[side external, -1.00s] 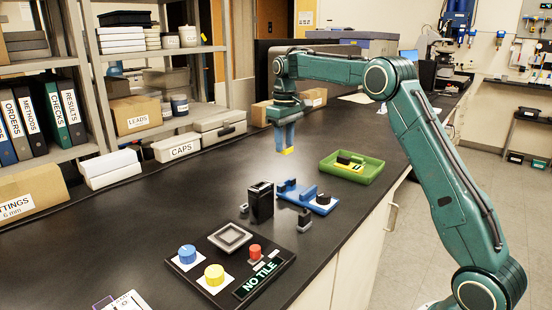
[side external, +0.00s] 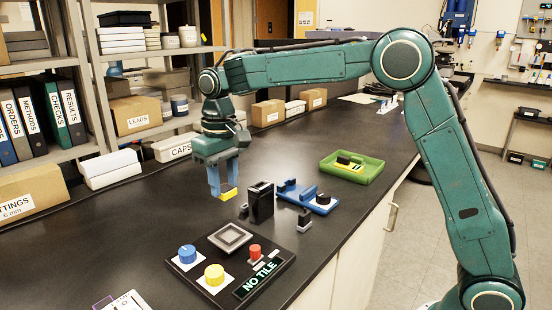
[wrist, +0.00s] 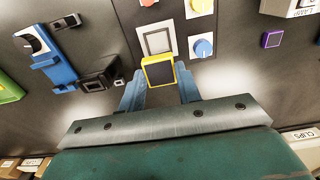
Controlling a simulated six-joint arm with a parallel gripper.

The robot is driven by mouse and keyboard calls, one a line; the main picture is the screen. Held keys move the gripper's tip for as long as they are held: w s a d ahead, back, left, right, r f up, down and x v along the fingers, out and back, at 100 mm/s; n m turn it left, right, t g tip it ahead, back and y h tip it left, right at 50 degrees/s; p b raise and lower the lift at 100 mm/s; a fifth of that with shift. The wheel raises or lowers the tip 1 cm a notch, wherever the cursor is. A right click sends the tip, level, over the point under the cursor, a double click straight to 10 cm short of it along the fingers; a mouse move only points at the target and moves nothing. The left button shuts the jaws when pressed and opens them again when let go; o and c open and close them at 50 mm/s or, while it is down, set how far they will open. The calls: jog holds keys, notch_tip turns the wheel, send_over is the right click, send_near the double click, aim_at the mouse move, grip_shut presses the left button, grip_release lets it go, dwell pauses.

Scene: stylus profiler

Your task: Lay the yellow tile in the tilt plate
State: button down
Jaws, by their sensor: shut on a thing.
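The yellow tile (side external: 229,194) is held level between the fingertips of my gripper (side external: 223,187), above the bench. In the wrist view the tile (wrist: 158,71) shows a dark face with a yellow border, between the fingers of my gripper (wrist: 159,84). The tilt plate (side external: 231,236) is a grey square with a raised rim on the black control panel (side external: 205,255). It looks empty. The tile is above and behind it in the side view. In the wrist view the tilt plate (wrist: 157,41) lies just beyond the tile, apparently partly covered by it.
The panel carries a blue knob (side external: 187,254), a yellow knob (side external: 214,274), a red button (side external: 254,251) and a "NO TILE" display (side external: 257,279). A black block (side external: 261,203) stands behind it. A blue fixture (side external: 325,207) and green tray (side external: 366,175) lie to the right.

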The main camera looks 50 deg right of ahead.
aim_at(226, 188)
jog(key=f, duration=0.5)
jog(key=shift+w+d, duration=0.1)
jog(key=shift+d, duration=0.1)
jog(key=shift+f, duration=0.1)
jog(key=shift+f, duration=2.35)
jog(key=shift+f, duration=0.8)
jog(key=c, duration=0.9)
grip_release()
jog(key=shift+r, duration=0.1)
jog(key=shift+c, duration=0.5)
jog(key=shift+r, duration=3.45)
